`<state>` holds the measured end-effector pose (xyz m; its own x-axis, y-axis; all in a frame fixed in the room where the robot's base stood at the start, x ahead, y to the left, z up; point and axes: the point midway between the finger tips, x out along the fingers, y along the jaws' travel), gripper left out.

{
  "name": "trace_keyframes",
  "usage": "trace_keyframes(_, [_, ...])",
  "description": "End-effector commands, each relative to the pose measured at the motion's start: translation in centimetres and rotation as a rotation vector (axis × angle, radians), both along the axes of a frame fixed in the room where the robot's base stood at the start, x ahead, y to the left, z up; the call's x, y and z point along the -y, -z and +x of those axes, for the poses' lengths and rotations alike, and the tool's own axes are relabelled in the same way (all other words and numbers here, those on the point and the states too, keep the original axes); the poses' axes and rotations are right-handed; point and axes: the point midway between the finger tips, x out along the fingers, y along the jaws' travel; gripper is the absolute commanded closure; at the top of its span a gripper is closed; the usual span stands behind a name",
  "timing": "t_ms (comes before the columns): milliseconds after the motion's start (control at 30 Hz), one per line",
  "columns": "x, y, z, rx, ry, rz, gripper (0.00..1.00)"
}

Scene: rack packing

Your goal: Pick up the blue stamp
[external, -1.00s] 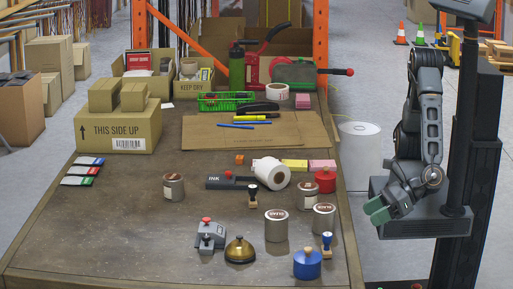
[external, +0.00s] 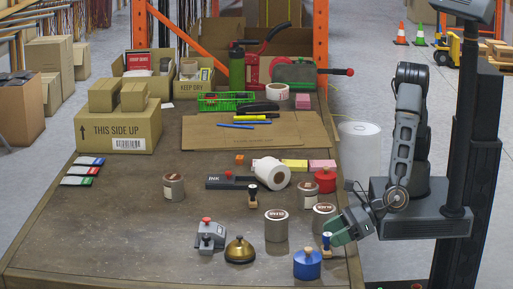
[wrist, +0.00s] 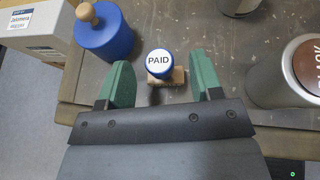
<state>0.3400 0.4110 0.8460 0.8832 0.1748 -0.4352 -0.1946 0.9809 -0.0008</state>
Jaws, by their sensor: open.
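The blue stamp (external: 326,241) stands upright near the right edge of the table, with a blue knob over a wooden base. In the wrist view its round top reads PAID on white with a blue rim (wrist: 159,63), and its wooden base (wrist: 178,77) shows beside it. My gripper (external: 338,233) is low at the table's right edge, reaching left to the stamp. In the wrist view my gripper (wrist: 161,75) is open, with one green finger on each side of the stamp. I see gaps between the stamp's top and both fingers.
A blue pot with a wooden knob (external: 307,265) stands just in front of the stamp; in the wrist view it is left of the fingers. A tin marked BLACK (wrist: 308,65) is close on the right. Another tin (external: 276,227) and a brass bell (external: 239,250) stand further left.

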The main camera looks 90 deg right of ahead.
Motion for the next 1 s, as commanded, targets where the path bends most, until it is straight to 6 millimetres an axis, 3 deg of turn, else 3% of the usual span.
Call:
trace_keyframes(200, [-0.4,0.9,1.9,-0.001,0.001,0.000,0.41])
trace_keyframes(467, [-0.4,1.0,2.0,0.000,-0.001,0.000,0.41])
trace_keyframes(1000, [-0.4,1.0,2.0,0.000,0.000,0.001,0.91])
